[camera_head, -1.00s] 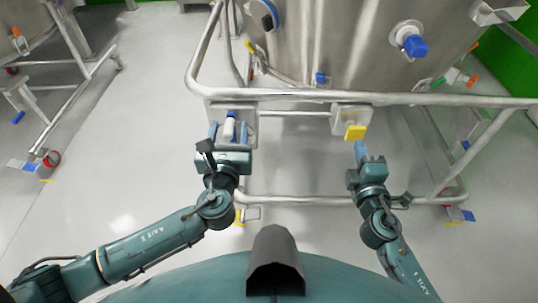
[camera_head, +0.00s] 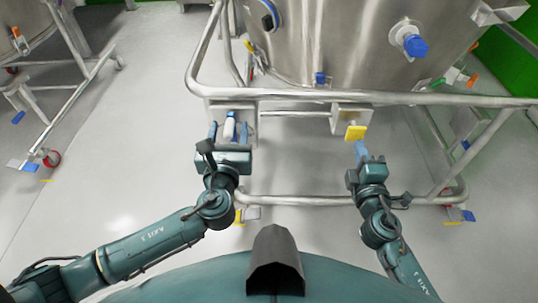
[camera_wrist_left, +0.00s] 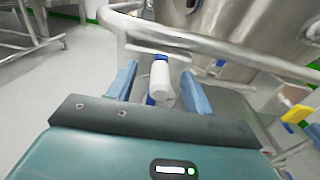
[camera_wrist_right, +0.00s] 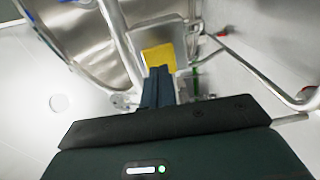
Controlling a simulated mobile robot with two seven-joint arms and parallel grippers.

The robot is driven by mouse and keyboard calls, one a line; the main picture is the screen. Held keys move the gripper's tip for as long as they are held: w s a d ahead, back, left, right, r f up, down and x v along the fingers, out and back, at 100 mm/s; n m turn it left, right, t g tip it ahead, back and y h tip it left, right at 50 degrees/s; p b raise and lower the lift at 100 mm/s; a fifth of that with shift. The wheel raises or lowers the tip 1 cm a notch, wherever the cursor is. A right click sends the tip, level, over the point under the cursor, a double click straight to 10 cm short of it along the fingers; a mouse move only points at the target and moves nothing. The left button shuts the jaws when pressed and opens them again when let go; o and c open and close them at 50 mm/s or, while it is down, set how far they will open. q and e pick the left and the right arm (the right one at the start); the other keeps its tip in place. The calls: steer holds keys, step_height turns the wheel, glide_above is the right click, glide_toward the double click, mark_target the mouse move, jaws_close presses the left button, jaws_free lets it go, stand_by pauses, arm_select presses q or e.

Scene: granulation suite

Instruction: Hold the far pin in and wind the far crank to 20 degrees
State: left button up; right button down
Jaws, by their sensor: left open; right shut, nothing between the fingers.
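A white handle with blue parts (camera_head: 230,128) is on a bracket under the vessel frame's front rail, at left centre of the head view. It also shows in the left wrist view (camera_wrist_left: 160,78). My left gripper (camera_head: 231,134) is open, with one finger on each side of this handle. A yellow plate-like part (camera_head: 355,133) is on a second bracket further right. It also shows in the right wrist view (camera_wrist_right: 160,56). My right gripper (camera_head: 361,148) is shut and empty, its fingertips just by the yellow part's near edge. I cannot tell whether they touch. Which part is the pin is not clear.
The steel vessel (camera_head: 345,45) stands behind a tubular frame rail (camera_head: 290,95) above both brackets. A lower rail (camera_head: 320,201) runs near my arms. A blue-capped port (camera_head: 413,45) sticks out of the vessel.

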mark_target(356, 135)
steer(key=shift+w, duration=2.2)
arm_select(q)
jaws_close()
